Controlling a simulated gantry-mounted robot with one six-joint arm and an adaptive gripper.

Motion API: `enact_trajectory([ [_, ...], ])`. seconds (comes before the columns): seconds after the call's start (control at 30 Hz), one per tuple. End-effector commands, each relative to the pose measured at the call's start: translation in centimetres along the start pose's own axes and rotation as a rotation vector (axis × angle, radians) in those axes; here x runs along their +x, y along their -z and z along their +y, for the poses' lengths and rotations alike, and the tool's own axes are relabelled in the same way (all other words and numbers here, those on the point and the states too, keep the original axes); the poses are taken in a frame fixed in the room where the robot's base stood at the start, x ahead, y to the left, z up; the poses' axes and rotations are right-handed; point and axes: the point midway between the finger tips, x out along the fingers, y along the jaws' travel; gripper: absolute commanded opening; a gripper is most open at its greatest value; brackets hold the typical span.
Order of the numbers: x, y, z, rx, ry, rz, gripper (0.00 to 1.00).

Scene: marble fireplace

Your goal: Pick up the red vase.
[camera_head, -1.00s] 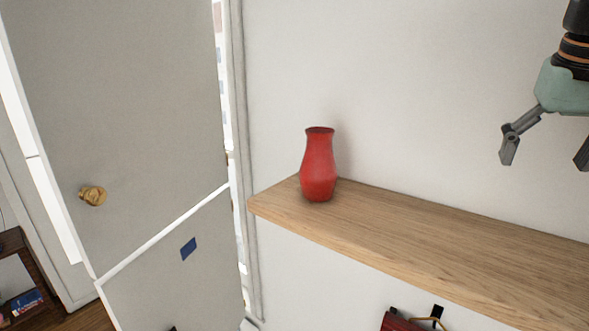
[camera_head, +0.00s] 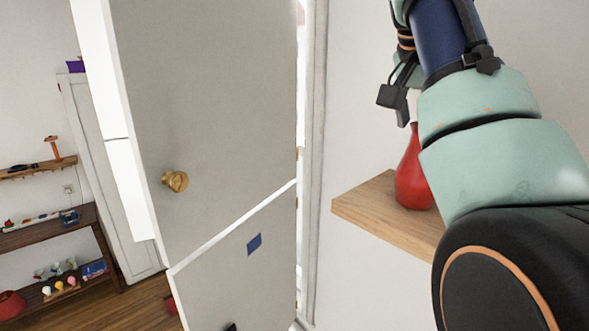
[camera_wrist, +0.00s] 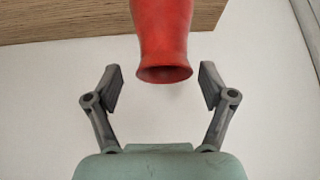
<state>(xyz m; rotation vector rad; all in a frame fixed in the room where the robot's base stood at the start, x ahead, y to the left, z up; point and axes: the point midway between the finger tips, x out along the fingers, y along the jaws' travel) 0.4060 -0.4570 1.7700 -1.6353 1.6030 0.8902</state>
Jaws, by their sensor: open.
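The red vase (camera_head: 411,180) stands upright on the left end of a wooden shelf (camera_head: 370,207) in the head view. My arm hides its right side. In the wrist view, the vase (camera_wrist: 163,40) is at the top centre with its dark mouth facing my gripper (camera_wrist: 160,87). My gripper is open and empty. Its two fingers are spread wider than the vase's rim, one to the left and one to the right, and the rim lies near the level of the fingertips. I cannot tell the exact depth between them. In the head view, only part of my gripper shows, above the vase.
A white door (camera_head: 225,130) with a brass knob (camera_head: 175,181) stands left of the shelf. The wall runs behind the shelf. Far left are a dark wooden rack (camera_head: 60,237) with small items and a wall shelf (camera_head: 40,168). My arm covers the shelf's right part.

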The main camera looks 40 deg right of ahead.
Motion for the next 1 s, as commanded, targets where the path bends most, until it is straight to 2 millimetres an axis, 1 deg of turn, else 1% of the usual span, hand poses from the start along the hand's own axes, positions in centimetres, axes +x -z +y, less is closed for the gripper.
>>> enact_trajectory([
  [0.03,1.3,-0.2,-0.2,-0.001,-0.003,-0.003,0.82],
  [0.1,2.5,-0.3,-0.4,-0.001,-0.002,-0.003,0.82],
  [0.2,3.8,-0.2,-0.3,0.000,-0.001,-0.002,0.82],
  [0.3,4.3,-0.2,-0.3,0.000,0.000,-0.002,0.82],
  [0.47,4.3,-0.2,-0.3,-0.001,0.000,-0.002,0.82],
  [0.57,4.2,-0.2,-0.3,-0.001,0.000,-0.002,0.67],
  [0.9,4.2,-0.2,-0.3,-0.001,0.000,-0.002,0.10],
  [0.97,4.2,-0.2,-0.3,-0.001,0.000,-0.002,0.00],
  [1.0,4.2,-0.2,-0.3,-0.001,0.000,-0.002,0.00],
])
